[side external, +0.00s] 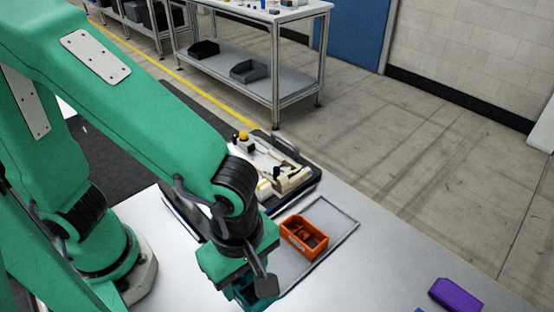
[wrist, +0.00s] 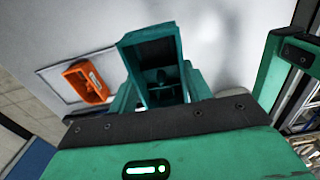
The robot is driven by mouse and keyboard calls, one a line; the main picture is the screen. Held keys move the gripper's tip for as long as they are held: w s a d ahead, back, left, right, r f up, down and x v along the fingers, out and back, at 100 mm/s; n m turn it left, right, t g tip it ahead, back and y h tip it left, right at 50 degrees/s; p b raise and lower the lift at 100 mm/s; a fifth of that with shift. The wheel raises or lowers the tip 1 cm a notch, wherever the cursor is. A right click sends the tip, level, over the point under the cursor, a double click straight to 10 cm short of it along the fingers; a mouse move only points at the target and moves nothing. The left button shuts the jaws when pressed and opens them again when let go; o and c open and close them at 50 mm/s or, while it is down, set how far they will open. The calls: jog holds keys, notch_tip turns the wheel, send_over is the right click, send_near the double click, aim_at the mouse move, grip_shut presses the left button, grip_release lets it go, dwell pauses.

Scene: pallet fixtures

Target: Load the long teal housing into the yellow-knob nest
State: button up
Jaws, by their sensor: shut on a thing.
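My gripper (wrist: 157,92) is shut on the teal housing (wrist: 146,48) in the wrist view. The housing is a long open box with a dark inside and shows tilted between the fingers. In the side external view my gripper (side external: 248,284) hangs low over the front of the table, and my arm largely hides the housing. A yellow knob (side external: 243,135) stands on the pallet fixture (side external: 309,181) behind my gripper. The fixture has pale nest parts and a dark handle. My arm hides the fixture's left part, so I cannot see the whole nest.
An orange housing (side external: 303,238) lies in a grey outlined tray (side external: 344,221) just right of my gripper. It also shows in the wrist view (wrist: 85,82). A purple housing (side external: 455,295) lies at the lower right. The table between the tray and the purple housing is clear.

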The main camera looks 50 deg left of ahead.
jog(key=shift+w, duration=0.15)
jog(key=w+a+r+m, duration=0.1)
jog(key=w+a+m, duration=0.4)
jog(key=w+m, duration=0.55)
jog(key=w+a+r+m, duration=0.1)
jog(key=w+a+m, duration=0.5)
jog(key=w+m, duration=0.5)
jog(key=w+a+m, duration=0.3)
jog(key=a+m, duration=0.4)
jog(key=w+a+m, duration=0.4)
jog(key=a+m, duration=0.3)
jog(key=a, duration=0.1)
dwell(0.7)
jog(key=shift+f, duration=0.15)
jog(key=shift+f, duration=3.7)
jog(key=shift+f, duration=0.95)
